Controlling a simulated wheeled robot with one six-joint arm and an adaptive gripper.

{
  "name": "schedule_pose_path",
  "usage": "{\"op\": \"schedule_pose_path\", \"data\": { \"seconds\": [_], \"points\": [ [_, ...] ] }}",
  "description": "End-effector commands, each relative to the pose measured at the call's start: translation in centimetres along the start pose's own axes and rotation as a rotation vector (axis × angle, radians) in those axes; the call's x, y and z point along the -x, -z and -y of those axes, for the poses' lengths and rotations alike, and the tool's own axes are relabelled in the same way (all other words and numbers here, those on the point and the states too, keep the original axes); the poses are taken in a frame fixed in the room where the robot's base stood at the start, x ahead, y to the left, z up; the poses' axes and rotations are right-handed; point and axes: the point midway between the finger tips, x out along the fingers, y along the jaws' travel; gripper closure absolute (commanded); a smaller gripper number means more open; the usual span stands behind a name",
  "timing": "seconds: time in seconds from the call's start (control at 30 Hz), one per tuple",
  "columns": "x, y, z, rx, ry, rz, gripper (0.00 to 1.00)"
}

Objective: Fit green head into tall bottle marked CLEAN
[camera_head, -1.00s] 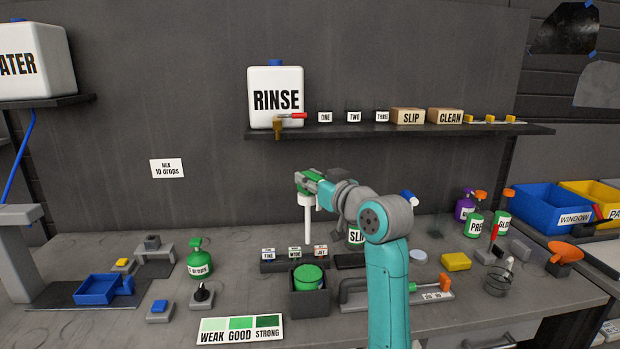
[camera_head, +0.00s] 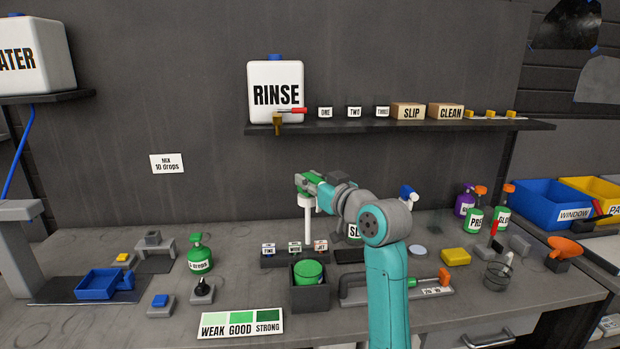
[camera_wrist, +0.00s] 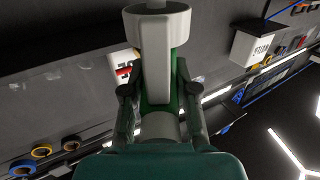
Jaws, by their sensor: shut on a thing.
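My gripper (camera_head: 308,184) is shut on the green head (camera_head: 305,190), held above the bench with its white collar and long white tube hanging straight down. In the wrist view the green head (camera_wrist: 158,95) sits between both fingers. The tube's lower end is behind and above a dark square holder (camera_head: 310,297) in the picture, apart from it. A green round thing (camera_head: 308,271) stands in that holder; I cannot tell whether it is a bottle. A bottle marked "SL…" (camera_head: 354,231) is partly hidden behind my arm. I see no tall bottle marked CLEAN; my arm hides part of the bench.
Small FINE, WIDE and JET blocks (camera_head: 295,249) stand behind the holder. A green drops bottle (camera_head: 200,254) is at left, a colour strip (camera_head: 241,323) in front. A yellow block (camera_head: 456,256) lies right of my arm.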

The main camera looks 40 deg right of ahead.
Motion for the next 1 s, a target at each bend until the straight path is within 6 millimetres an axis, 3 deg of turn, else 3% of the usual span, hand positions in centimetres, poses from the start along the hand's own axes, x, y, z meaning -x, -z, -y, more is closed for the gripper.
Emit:
{"op": "schedule_pose_path", "data": {
  "seconds": [1.0],
  "points": [
    [0.0, -2.6, 0.0, 0.0, 0.0, -0.001, 1.0]
  ]
}}
